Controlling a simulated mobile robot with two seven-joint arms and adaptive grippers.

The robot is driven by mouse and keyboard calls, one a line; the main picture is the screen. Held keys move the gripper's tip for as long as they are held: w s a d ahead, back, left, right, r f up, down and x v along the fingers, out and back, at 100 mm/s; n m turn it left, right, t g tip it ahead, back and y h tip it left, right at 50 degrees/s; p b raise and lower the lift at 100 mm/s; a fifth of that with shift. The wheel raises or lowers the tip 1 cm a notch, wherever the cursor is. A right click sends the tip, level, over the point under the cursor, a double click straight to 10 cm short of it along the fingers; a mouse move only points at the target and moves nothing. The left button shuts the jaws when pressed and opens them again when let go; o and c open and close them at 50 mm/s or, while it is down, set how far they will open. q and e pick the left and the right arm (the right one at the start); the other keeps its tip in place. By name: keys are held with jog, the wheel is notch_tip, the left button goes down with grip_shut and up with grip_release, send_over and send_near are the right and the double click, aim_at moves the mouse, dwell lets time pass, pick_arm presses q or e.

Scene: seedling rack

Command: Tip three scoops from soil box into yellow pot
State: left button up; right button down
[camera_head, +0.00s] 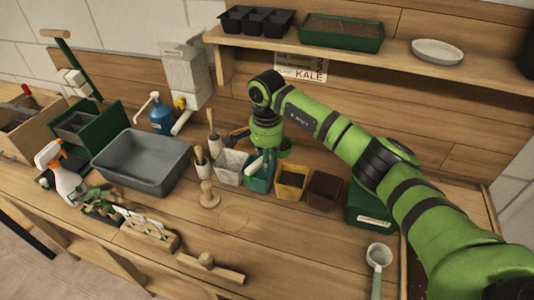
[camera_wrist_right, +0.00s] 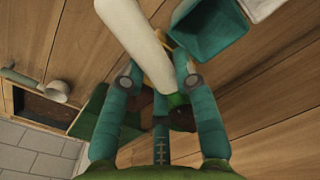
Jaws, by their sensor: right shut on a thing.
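The yellow pot (camera_head: 291,183) stands in the row of small pots on the bench, between the teal pot (camera_head: 251,186) and a brown pot (camera_head: 323,191). My right gripper (camera_head: 262,163) is over the teal pot, left of the yellow one. In the wrist view it is shut on a pale, thick, handle-like thing (camera_wrist_right: 137,38), which partly hides the yellow pot (camera_wrist_right: 155,62). A pale scoop (camera_head: 378,254) with a green handle lies beside a wood-edged box of dark soil (camera_head: 403,262) at right. My left gripper is not in view.
A green box (camera_head: 368,215) stands right of the brown pot. A white pot (camera_head: 229,168) and pale-handled tools are left of the teal pot. A grey basin (camera_head: 143,160) is farther left. A shelf (camera_head: 400,46) runs above.

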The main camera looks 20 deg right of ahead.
jog(key=shift+w+d+f+m, duration=0.1)
jog(key=shift+w+f+m, duration=0.4)
jog(key=shift+f+m, duration=0.3)
pick_arm(q)
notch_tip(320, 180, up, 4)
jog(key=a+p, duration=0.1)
jog(key=p, duration=0.3)
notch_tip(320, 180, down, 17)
jog(key=b, duration=1.7)
pick_arm(e)
jog(key=m+t+y, duration=0.1)
jog(key=t+y, duration=0.1)
jog(key=t, duration=0.2)
jog(key=d+m+t+y, duration=0.1)
jog(key=t+y, duration=0.1)
jog(key=t, duration=0.3)
jog(key=s+m+t+y, duration=0.1)
jog(key=t+y, duration=0.1)
jog(key=t, duration=0.2)
jog(key=shift+d+f+t, duration=0.2)
jog(key=shift+d+t, duration=0.1)
jog(key=shift+d, duration=0.05)
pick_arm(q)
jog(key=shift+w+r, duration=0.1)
